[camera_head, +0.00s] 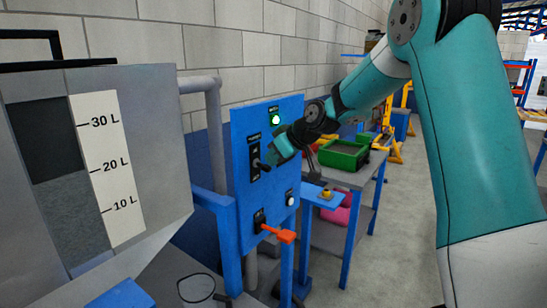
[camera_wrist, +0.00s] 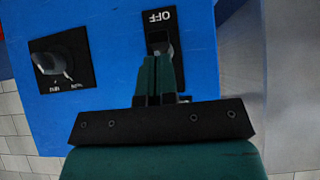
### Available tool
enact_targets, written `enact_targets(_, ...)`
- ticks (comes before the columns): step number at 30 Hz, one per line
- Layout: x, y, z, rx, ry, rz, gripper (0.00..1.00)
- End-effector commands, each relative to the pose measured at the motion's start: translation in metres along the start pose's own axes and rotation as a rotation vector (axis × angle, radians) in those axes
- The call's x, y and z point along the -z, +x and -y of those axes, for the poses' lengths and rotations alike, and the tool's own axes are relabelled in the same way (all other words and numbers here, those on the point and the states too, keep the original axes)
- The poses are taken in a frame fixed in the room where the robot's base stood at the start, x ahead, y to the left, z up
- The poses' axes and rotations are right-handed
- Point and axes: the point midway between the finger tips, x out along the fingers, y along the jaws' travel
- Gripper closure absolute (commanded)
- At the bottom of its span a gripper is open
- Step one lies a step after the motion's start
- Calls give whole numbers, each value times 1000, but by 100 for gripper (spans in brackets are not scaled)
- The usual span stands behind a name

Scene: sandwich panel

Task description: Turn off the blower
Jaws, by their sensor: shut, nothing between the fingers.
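The blue control panel (camera_head: 240,190) stands left of centre in the head view and fills much of the wrist view (camera_wrist: 110,35). A black plate with a lever switch (camera_head: 256,165) is on its left side. My gripper (camera_head: 273,153) is close beside this switch, at the panel's face. In the wrist view my gripper's fingers (camera_wrist: 154,60) are shut with nothing between them. They overlap the lower part of a black plate marked OFF (camera_wrist: 163,20), with the switch (camera_wrist: 160,45) partly hidden at their tips. I cannot tell whether they touch it. No label naming the blower is readable.
A green lamp (camera_head: 275,119) glows at the panel's top. A white round button (camera_head: 290,198) and an orange handle (camera_head: 278,233) are lower down. A dark plate with a knob (camera_wrist: 55,62) is left of my fingers.

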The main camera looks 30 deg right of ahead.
Motion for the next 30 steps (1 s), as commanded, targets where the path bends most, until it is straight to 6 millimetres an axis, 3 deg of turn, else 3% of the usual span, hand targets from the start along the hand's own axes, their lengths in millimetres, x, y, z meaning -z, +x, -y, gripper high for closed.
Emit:
enact_targets(17,10,-10,0,0,-1,-1,100)
enact_targets(24,42,-42,6,7,-10,-2,100)
enact_targets(26,29,-49,4,3,-8,-3,100)
enact_targets(30,22,-82,4,1,-7,-3,100)
